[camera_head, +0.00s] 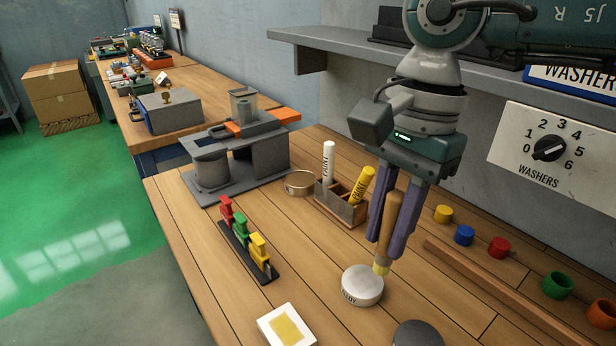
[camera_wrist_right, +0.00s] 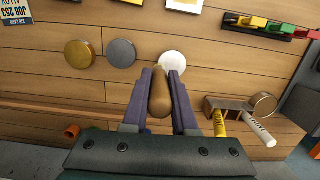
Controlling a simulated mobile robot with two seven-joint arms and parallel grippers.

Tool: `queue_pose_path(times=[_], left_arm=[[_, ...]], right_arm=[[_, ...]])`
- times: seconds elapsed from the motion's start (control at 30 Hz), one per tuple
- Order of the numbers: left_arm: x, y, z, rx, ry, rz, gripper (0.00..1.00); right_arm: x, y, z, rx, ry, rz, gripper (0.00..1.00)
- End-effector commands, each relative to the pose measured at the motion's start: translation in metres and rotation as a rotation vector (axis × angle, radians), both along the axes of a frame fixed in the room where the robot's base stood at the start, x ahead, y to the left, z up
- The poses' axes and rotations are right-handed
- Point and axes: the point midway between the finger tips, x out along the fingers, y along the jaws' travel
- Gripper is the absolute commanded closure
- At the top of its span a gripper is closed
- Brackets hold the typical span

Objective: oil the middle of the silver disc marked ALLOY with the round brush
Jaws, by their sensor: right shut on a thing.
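My right gripper (camera_head: 392,225) is shut on a brush (camera_head: 391,215) with a brown wooden handle and a yellowish tip pointing down. The silver disc (camera_head: 362,287), its side lettering partly readable as ALLOY, lies flat on the bench. The brush tip is at the disc's far right edge in the head view; I cannot tell whether it touches. In the right wrist view the handle (camera_wrist_right: 160,95) stands between the fingers, in front of the silver disc (camera_wrist_right: 173,60), and hides the tip. A white pad with a yellow patch (camera_head: 287,328) lies nearby. My left gripper is out of view.
A dark grey disc (camera_head: 418,335) and a gold disc (camera_wrist_right: 79,54) lie nearby. A holder (camera_head: 342,208) with white and yellow markers stands behind. A wooden strip (camera_head: 500,292) and coloured caps are at right. A job card (camera_wrist_right: 15,12) reads ALLOY.

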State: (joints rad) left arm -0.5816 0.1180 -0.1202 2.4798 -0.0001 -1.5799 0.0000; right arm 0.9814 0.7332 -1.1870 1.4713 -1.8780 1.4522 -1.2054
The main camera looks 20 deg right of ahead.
Motion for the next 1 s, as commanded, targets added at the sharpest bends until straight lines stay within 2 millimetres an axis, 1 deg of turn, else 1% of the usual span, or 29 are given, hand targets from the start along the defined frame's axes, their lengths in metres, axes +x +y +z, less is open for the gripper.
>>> queue_pose_path(times=[0.03, 0.1, 0.3, 1.0], left_arm=[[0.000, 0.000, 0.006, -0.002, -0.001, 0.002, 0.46], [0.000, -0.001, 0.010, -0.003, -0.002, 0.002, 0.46], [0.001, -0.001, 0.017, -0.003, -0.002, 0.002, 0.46], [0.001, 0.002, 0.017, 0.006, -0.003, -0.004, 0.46]], right_arm=[[0.001, 0.000, 0.008, 0.000, -0.001, -0.001, 1.00], [0.001, 0.000, 0.014, 0.000, 0.000, -0.004, 1.00], [0.002, 0.001, 0.026, 0.000, -0.001, -0.009, 1.00], [0.002, 0.001, 0.026, 0.000, 0.000, -0.009, 1.00]])
